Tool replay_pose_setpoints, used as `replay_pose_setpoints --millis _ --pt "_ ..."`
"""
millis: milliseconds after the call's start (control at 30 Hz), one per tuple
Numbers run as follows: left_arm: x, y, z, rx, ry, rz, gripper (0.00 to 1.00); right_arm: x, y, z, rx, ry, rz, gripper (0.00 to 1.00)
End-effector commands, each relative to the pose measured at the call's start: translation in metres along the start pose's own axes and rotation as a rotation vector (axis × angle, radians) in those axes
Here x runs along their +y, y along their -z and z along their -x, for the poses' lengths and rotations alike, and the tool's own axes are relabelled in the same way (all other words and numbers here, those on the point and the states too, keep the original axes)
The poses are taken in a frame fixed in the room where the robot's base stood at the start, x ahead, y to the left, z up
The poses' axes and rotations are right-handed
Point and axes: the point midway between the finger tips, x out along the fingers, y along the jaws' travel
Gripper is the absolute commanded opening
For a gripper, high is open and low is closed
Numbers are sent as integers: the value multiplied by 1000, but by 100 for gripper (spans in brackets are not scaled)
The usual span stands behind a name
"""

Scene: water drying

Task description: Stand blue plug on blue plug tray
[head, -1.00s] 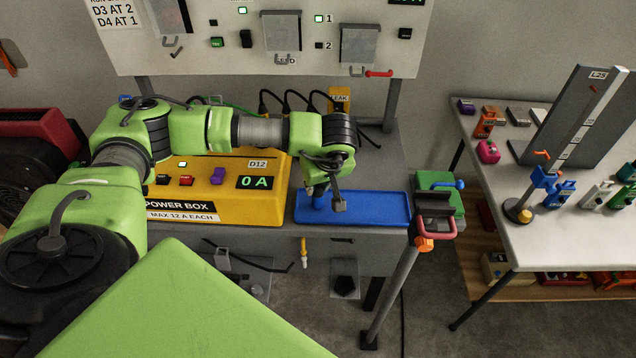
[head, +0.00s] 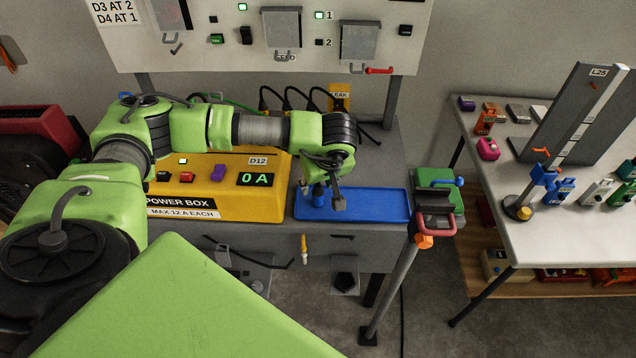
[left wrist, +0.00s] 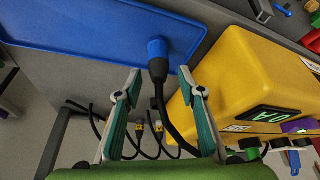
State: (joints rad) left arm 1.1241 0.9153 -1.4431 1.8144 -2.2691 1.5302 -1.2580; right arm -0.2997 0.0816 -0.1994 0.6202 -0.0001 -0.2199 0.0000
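The blue plug (head: 318,198) is at the left end of the flat blue plug tray (head: 375,206) and looks upright. In the left wrist view the plug (left wrist: 157,49) has its blue end against the tray (left wrist: 80,28) near its edge, with its black cable trailing back between my fingers. My left gripper (head: 322,195) is over the plug. In the left wrist view its teal-padded fingers (left wrist: 158,76) are spread on either side of the plug's black neck, with gaps on both sides. My right gripper is not in view.
The yellow power box (head: 225,195) stands close left of the tray and shows 0 A. A green block with a dark clamp and red handle (head: 436,205) is right of it. A white side table (head: 490,215) with small parts stands farther right. Black cables hang behind.

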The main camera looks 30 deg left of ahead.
Motion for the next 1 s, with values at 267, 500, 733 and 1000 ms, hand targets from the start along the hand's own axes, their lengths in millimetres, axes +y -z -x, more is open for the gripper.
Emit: replay_pose_setpoints --millis 267,500,733,1000 --pt "3 0 56 3 -10 -1 36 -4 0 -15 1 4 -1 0" --pt "2 0 100 3 -7 -1 36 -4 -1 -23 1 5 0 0" --pt "1 0 117 0 -4 -1 36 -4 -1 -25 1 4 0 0" --pt "1 0 118 0 -3 -1 36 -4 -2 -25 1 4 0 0"
